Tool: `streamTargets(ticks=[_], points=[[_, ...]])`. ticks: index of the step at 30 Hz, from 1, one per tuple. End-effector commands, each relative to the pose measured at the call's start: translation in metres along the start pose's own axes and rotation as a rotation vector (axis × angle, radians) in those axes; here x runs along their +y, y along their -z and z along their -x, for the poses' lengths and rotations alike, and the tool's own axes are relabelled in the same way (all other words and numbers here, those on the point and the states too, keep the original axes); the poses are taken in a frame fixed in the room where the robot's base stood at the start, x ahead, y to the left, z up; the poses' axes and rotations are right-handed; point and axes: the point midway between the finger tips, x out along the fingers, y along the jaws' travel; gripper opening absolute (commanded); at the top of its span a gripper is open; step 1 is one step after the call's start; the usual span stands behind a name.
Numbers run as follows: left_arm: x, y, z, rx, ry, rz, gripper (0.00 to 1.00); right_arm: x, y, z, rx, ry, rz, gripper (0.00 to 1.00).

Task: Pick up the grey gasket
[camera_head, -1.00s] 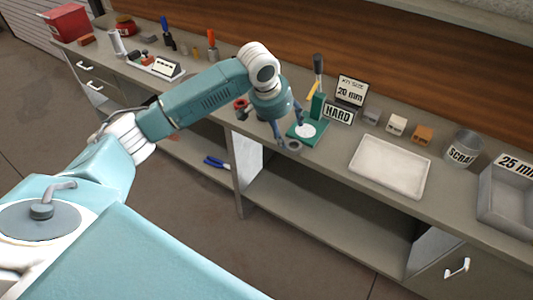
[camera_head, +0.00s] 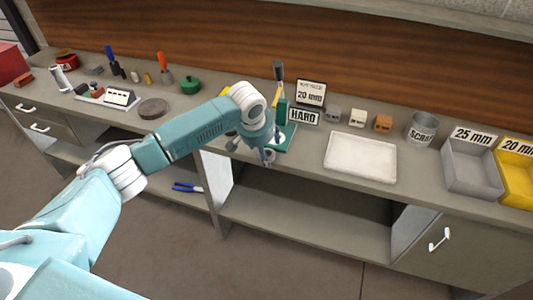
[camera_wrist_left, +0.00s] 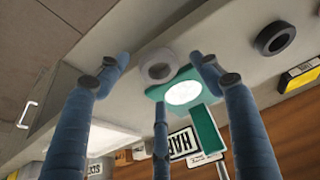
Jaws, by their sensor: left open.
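The grey gasket is a thick ring (camera_wrist_left: 158,66) lying on the bench beside the green press base, in the upper middle of the left wrist view. In the head view it shows small by the fingertips (camera_head: 268,157), partly covered. My left gripper (camera_head: 256,152) points down at the bench's front edge, by the press. In the left wrist view its three fingers (camera_wrist_left: 160,78) are spread, with the gasket seen between the two upper ones. Nothing is held. I cannot tell the height of the fingertips above the gasket. My right gripper is out of view.
The green press (camera_head: 285,135) with its white disc stands close to the fingers. A black ring (camera_wrist_left: 275,38) lies apart on the bench. A HARD sign (camera_head: 303,116), a white tray (camera_head: 360,157), a scrap can (camera_head: 422,128) and bins stand to the right.

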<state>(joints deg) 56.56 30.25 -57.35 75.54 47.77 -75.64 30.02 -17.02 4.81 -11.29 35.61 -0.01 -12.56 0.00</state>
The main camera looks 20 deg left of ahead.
Motion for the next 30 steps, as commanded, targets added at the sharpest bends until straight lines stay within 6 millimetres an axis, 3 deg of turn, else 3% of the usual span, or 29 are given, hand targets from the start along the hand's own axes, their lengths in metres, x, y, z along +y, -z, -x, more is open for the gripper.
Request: streamTargets(ticks=[6, 12, 13, 20, 23, 30], points=[[0.000, 0.000, -0.022, 0.000, 0.000, 0.000, 0.65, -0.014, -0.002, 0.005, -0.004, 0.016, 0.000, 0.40], [0.001, 0.000, -0.023, 0.001, -0.001, -0.001, 0.65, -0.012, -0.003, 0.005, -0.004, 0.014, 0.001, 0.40], [0.001, 0.000, -0.023, 0.001, -0.001, -0.001, 0.63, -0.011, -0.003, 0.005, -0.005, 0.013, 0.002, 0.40], [0.000, 0.000, -0.023, 0.001, 0.000, 0.000, 0.18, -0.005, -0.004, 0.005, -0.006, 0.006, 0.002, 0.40], [0.000, 0.000, -0.023, 0.001, 0.000, 0.000, 0.14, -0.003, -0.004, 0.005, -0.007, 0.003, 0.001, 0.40], [0.000, 0.001, -0.022, 0.002, 0.000, 0.000, 0.14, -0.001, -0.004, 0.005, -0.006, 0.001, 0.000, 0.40]])
